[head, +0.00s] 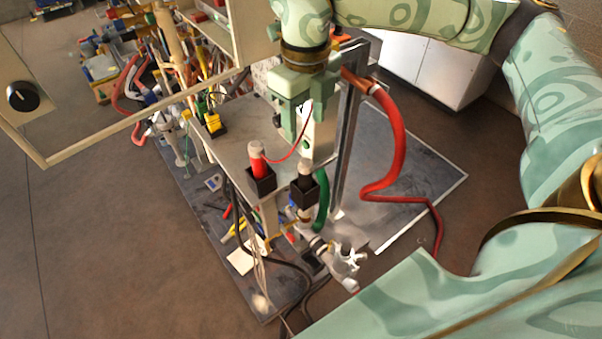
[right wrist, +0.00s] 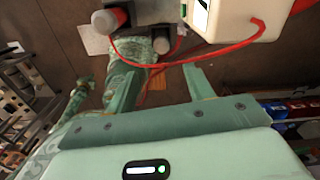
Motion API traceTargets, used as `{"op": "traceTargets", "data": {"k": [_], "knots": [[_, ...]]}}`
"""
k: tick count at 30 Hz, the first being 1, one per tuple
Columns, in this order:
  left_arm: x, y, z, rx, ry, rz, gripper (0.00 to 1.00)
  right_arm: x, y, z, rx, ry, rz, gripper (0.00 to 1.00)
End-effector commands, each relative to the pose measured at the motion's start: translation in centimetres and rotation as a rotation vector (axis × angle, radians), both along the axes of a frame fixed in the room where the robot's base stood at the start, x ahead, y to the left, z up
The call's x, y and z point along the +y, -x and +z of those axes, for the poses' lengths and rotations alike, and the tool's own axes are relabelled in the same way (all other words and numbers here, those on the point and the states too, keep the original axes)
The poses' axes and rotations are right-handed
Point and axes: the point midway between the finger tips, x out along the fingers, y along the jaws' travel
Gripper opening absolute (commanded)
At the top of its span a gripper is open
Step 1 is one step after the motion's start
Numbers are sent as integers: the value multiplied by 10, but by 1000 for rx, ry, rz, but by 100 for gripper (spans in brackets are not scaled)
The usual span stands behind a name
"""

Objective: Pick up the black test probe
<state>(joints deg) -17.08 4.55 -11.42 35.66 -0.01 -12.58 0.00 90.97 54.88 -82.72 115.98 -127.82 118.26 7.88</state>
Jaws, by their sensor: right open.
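The black test probe (head: 306,170) stands upright in a small black holder (head: 308,190), with its pale grey top showing. In the right wrist view its grey end (right wrist: 162,42) shows beyond and between the fingertips. The red test probe (head: 259,163) stands in a similar holder to its left; it also shows in the right wrist view (right wrist: 110,20). My right gripper (head: 303,120) is open and empty, above and behind the black probe in the head view, apart from it. It also shows in the right wrist view (right wrist: 160,80). My left gripper is out of view.
A white meter box (head: 320,137) with a red lead stands close by the right gripper. A metal upright (head: 350,130) and a thick red hose (head: 392,150) are to the right. Pipe fittings (head: 340,262) lie below the holders. A framed panel (head: 130,95) is at left.

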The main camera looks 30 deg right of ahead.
Motion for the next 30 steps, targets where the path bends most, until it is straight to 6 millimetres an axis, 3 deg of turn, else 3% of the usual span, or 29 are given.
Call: {"op": "traceTargets", "data": {"k": [3,8,14,22,30], "knots": [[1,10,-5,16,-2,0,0,0,1,-33,6,-1,1,52],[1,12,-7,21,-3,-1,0,0,1,-63,3,0,1,52],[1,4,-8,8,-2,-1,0,0,0,-79,2,-1,1,52],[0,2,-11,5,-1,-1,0,-3,-1,-120,2,-1,2,52],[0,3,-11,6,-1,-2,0,-3,-2,-126,0,-1,2,52]]}}
